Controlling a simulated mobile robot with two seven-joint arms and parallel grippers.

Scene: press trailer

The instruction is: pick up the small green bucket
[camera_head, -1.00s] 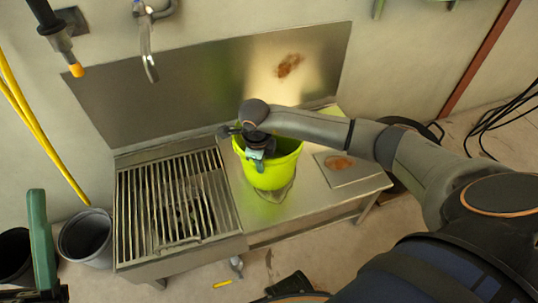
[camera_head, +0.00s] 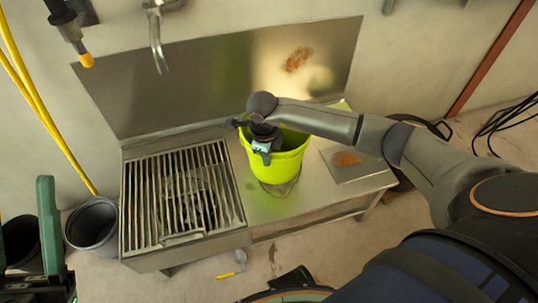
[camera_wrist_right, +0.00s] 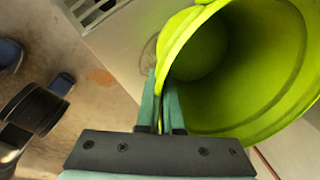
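The small green bucket (camera_head: 275,170) is bright yellow-green and is over the right half of the metal bench in the head view. My right gripper (camera_head: 262,148) reaches down at its left rim. In the right wrist view the two teal fingers (camera_wrist_right: 161,105) are close together with the rim of the bucket (camera_wrist_right: 240,75) between them. The bucket looks empty inside. I cannot tell whether its base touches the bench. My left gripper (camera_head: 24,240) is at the lower left edge of the head view, its teal fingers wide apart and empty.
The metal bench (camera_head: 310,205) has a slatted grate (camera_head: 150,200) on its left and a stained square plate (camera_head: 355,172) on its right. A faucet (camera_head: 156,40) hangs above. Dark buckets (camera_head: 92,228) stand on the floor at left. A yellow hose (camera_head: 45,115) runs down the wall.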

